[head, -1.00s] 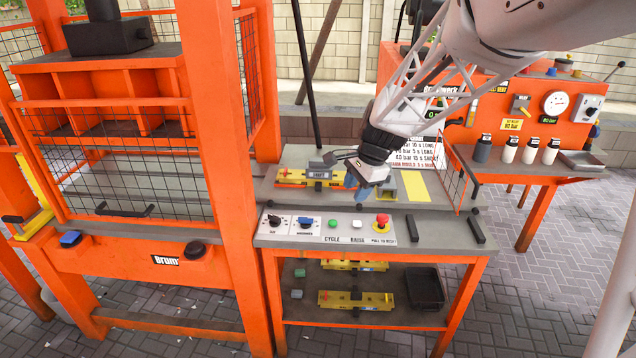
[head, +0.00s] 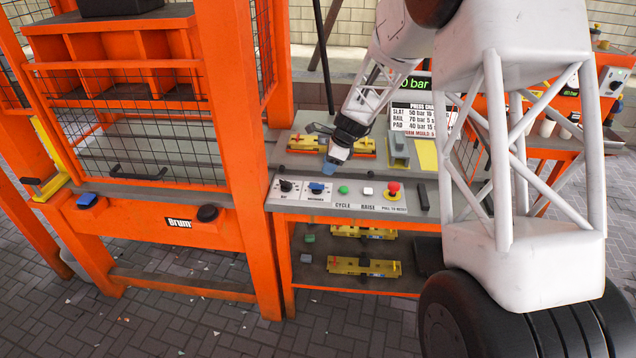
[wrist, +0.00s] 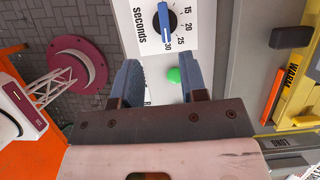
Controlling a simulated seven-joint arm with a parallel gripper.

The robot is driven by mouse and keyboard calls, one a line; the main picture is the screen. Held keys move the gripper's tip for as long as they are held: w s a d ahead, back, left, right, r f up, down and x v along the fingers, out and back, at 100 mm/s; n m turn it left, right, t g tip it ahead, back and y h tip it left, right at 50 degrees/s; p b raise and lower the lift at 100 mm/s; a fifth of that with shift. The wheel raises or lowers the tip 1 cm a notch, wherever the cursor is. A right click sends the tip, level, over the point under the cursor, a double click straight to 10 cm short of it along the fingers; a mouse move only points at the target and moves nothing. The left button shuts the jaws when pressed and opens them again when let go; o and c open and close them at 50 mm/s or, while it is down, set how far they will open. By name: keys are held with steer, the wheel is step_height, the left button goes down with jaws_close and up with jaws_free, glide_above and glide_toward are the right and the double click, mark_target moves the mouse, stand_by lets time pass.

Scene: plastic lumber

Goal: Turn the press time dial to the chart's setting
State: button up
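The press time dial is a blue knob (head: 316,188) marked "seconds", right of a black dial (head: 286,186) on the bench's front panel. In the wrist view the blue dial (wrist: 168,20) shows numbers 15 to 30, and its white mark appears to point near 30. My gripper (wrist: 160,78) is open and empty, its blue fingers apart, with the dial beyond the fingertips. In the head view my gripper (head: 337,158) hangs above the panel's back edge. The chart (head: 422,118) reads SLAT 50 bar 10 s, RAIL 70 bar 5 s, PAD 40 bar 15 s; its right side is hidden.
A green button (head: 343,190), white button (head: 367,191) and red stop button (head: 393,190) sit right of the dial. A yellow mould (head: 308,142) lies behind on the bench. The orange press (head: 235,150) stands left. My arm hides the right side.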

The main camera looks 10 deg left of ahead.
mark_target(317, 187)
steer(key=shift+w+a+f, duration=0.3)
steer(key=shift+w+f, duration=0.05)
steer(key=shift+f, duration=0.15)
steer(key=shift+f, duration=0.15)
steer(key=shift+x, duration=3.8)
steer(key=shift+a, duration=0.1)
jaws_close()
